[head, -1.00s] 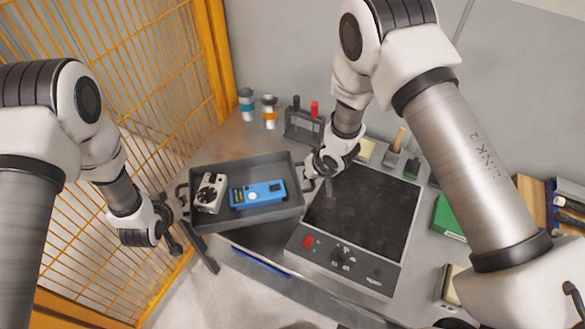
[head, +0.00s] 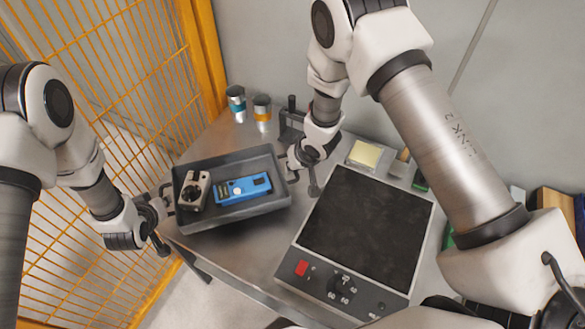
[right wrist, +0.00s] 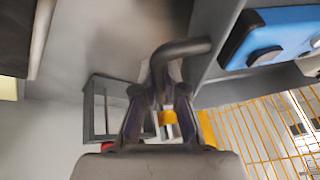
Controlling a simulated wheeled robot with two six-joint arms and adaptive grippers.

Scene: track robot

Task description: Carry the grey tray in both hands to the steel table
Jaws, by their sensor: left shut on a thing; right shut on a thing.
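The grey tray (head: 240,213) is level, at the left end of the steel table (head: 232,262), left of the hot plate. In it lie a grey-white device with a round black dial (head: 194,190) and a blue instrument (head: 243,188). My left gripper (head: 166,196) is shut on the tray's left handle. My right gripper (head: 293,164) is shut on its right handle. The right wrist view shows the fingers (right wrist: 163,98) around the dark handle (right wrist: 182,48), beside the tray wall. I cannot tell whether the tray's underside touches the table.
A hot plate with a black top (head: 366,225) stands close right of the tray. Two small jars (head: 236,103) (head: 262,112) and a dark rack (head: 291,118) stand behind it. An orange mesh fence (head: 110,75) runs along the left. A pale yellow pad (head: 365,156) lies behind the hot plate.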

